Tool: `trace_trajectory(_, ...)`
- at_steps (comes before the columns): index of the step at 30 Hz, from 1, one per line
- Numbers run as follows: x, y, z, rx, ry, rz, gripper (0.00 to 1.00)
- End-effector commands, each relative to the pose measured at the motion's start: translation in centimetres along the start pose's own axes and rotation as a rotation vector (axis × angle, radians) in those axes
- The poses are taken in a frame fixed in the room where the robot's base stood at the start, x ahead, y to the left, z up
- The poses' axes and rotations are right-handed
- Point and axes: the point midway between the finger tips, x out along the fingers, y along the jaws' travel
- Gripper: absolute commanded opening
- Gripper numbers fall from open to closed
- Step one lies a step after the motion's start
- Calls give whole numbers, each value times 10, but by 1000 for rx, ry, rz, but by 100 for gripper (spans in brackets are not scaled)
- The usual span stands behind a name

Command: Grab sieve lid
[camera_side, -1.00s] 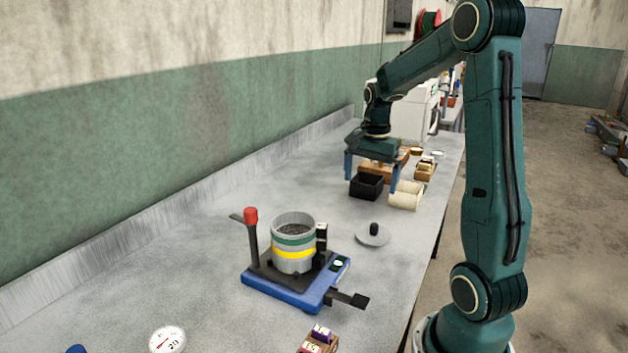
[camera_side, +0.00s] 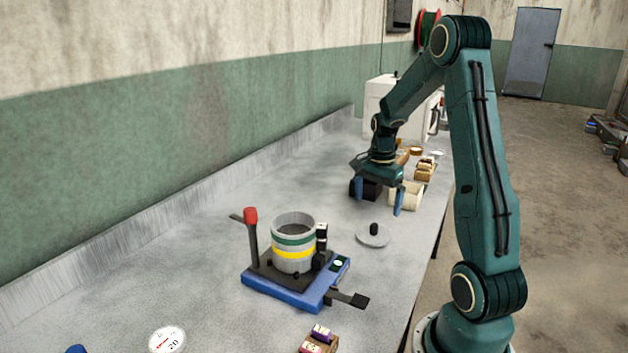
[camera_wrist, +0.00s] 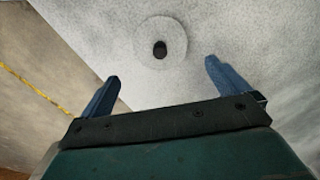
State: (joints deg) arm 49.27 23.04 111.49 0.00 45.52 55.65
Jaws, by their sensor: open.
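The sieve lid (camera_side: 373,236) is a flat grey disc with a small black knob. It lies on the bench to the right of the sieve (camera_side: 294,243), a grey cylinder with green and yellow bands on a blue-based device (camera_side: 295,290). My gripper (camera_side: 378,203) is open and empty, with blue fingers pointing down. It is above the bench, farther back than the lid and apart from it. In the wrist view the lid (camera_wrist: 176,42) shows ahead of my gripper (camera_wrist: 160,78), between the lines of its spread fingers. The sieve's inside looks dark.
The bench's right edge (camera_side: 437,235) runs near the lid. A round dial (camera_side: 167,340) and small labelled blocks (camera_side: 319,340) lie in front.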

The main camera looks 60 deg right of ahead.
Motion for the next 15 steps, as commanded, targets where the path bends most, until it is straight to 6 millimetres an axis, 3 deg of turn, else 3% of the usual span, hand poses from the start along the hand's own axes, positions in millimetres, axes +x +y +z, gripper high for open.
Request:
trace_trajectory(6,28,0,0,0,-1,2,100)
trace_trajectory(15,36,0,0,0,0,-1,100)
